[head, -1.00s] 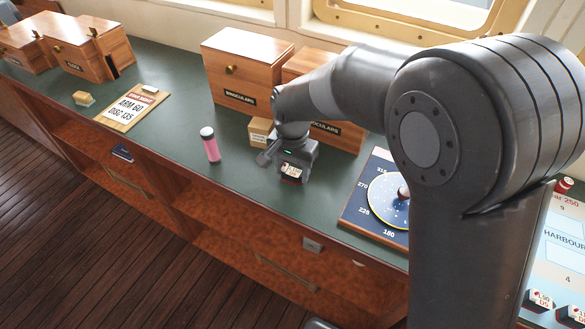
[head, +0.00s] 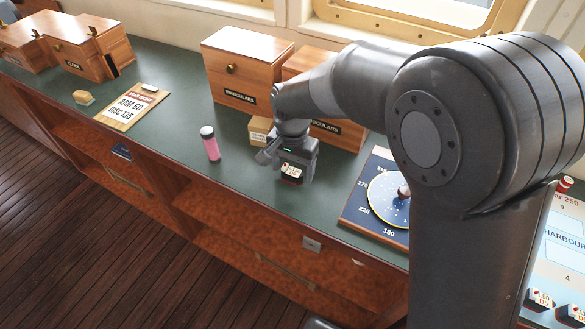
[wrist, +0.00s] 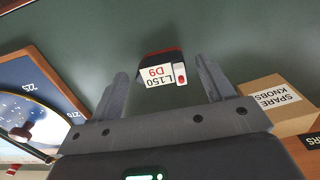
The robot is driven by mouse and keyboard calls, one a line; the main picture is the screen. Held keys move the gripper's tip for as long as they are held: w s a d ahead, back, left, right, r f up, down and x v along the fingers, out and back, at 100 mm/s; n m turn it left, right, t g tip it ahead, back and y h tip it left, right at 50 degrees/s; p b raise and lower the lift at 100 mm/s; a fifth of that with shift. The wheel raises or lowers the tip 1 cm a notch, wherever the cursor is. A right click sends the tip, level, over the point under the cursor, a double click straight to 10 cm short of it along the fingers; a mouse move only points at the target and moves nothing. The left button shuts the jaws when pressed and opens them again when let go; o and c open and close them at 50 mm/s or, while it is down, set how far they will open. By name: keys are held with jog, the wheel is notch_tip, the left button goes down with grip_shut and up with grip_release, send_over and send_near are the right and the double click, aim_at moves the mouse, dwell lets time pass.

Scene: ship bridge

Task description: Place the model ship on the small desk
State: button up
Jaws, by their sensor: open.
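A small dark block with a red edge and a white label reading L150 D9 (wrist: 160,68), apparently the model ship, sits on the green counter top. It also shows in the head view (head: 292,172). My gripper (wrist: 161,74) is open, with one finger on each side of the block. The block lies between and just beyond the fingertips in the wrist view; I cannot tell whether they touch it. I cannot make out a separate small desk in these frames.
A pink bottle (head: 210,144) stands left of my gripper. A spare knobs box (wrist: 275,104) and binoculars boxes (head: 243,70) are behind. A round dial board (head: 366,210) is to the right, beside a harbour chart (head: 560,240) with similar blocks. The counter's left middle is fairly clear.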

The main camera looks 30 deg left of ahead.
aim_at(294, 171)
notch_tip(294, 171, up, 10)
jog(key=shift+w, duration=0.25)
jog(key=shift+d+r, duration=0.1)
